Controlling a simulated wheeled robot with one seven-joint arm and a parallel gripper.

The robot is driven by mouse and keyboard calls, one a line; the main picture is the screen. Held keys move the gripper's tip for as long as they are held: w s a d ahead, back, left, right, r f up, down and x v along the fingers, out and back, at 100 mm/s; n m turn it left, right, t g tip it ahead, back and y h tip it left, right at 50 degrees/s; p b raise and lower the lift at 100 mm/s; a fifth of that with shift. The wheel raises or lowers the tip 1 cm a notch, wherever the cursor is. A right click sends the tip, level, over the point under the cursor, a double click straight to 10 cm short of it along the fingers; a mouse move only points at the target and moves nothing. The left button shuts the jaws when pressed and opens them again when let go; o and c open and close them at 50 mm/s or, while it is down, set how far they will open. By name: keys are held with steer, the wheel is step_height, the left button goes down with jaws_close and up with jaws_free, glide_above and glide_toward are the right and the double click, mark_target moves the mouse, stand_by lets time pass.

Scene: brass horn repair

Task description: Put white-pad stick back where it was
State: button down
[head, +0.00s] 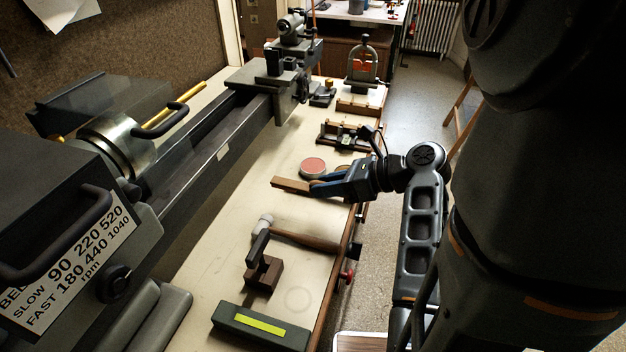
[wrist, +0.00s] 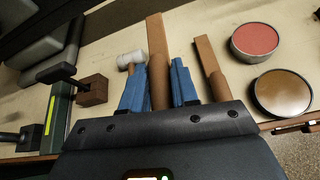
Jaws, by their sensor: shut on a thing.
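My gripper (head: 322,187) is shut on a brown wooden stick (head: 288,185), whose free end points left over the cream bench top. In the wrist view the held stick (wrist: 157,50) runs up between the blue fingers (wrist: 160,92). No white pad shows on it; the side that might carry one is hidden. A second, slimmer brown stick (wrist: 208,62) lies just right of the fingers in the wrist view. I cannot tell whether the held stick touches the bench.
A red tin (head: 313,167) and a brown tin (wrist: 283,92) stand beyond the gripper. Nearer are a white-headed hammer (head: 305,238), a wooden block (head: 264,273) with a black tool, and a green box (head: 226,318). The lathe (head: 200,140) borders the bench's left side.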

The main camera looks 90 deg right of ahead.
mark_target(327, 218)
step_height(327, 218, down, 4)
steer(key=shift+r+b, duration=0.2)
steer(key=shift+b, duration=0.7)
step_height(327, 218, down, 3)
steer(key=b, duration=0.4)
steer(key=shift+f, duration=0.45)
steer(key=c, duration=0.8)
jaws_free()
steer(key=shift+s, duration=0.1)
